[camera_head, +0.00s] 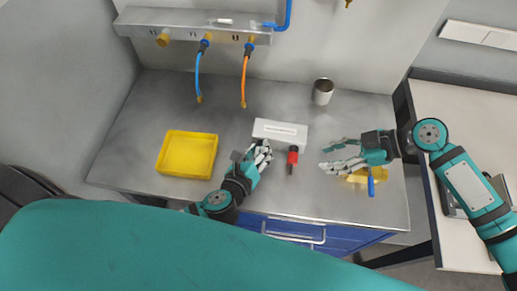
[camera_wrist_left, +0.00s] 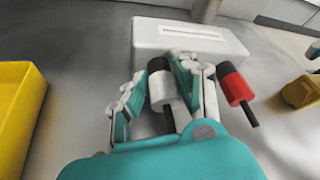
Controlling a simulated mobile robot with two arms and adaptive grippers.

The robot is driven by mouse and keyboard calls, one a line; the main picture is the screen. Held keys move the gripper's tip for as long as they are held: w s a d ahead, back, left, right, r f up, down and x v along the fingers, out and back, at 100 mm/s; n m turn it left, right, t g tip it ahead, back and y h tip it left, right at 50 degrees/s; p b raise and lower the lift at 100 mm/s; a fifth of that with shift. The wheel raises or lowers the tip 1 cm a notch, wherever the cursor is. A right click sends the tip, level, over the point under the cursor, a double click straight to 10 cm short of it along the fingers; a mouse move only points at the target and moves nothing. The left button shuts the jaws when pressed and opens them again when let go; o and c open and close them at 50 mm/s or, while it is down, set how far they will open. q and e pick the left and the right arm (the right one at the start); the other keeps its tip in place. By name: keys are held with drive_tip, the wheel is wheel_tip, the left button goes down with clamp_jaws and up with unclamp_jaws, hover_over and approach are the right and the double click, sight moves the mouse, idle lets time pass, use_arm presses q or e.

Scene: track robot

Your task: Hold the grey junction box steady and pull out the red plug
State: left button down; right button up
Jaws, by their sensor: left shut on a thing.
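The grey junction box (camera_head: 280,129) is a pale block with a slot on top, lying on the metal worktop. It also shows at the top of the left wrist view (camera_wrist_left: 185,38). The red plug (camera_head: 292,158) has a black collar and sticks out of the box's near side; it also shows in the left wrist view (camera_wrist_left: 236,84), right of my fingers. My left gripper (camera_head: 265,149) is at the box's near left, shut on a white plug (camera_wrist_left: 163,90) with a black collar. My right gripper (camera_head: 332,156) is open and empty, right of the red plug.
A yellow tray (camera_head: 163,156) stands at the left. A metal cup (camera_head: 322,91) stands behind the box. A yellow object with a blue handle (camera_head: 371,187) lies below my right gripper. Blue (camera_head: 198,80) and orange (camera_head: 244,82) hoses hang at the back.

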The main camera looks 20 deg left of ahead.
use_arm(q)
drive_tip(key=c, duration=1)
unclamp_jaws()
drive_tip(key=shift+o, duration=0.2)
drive_tip(key=shift+s, duration=0.1)
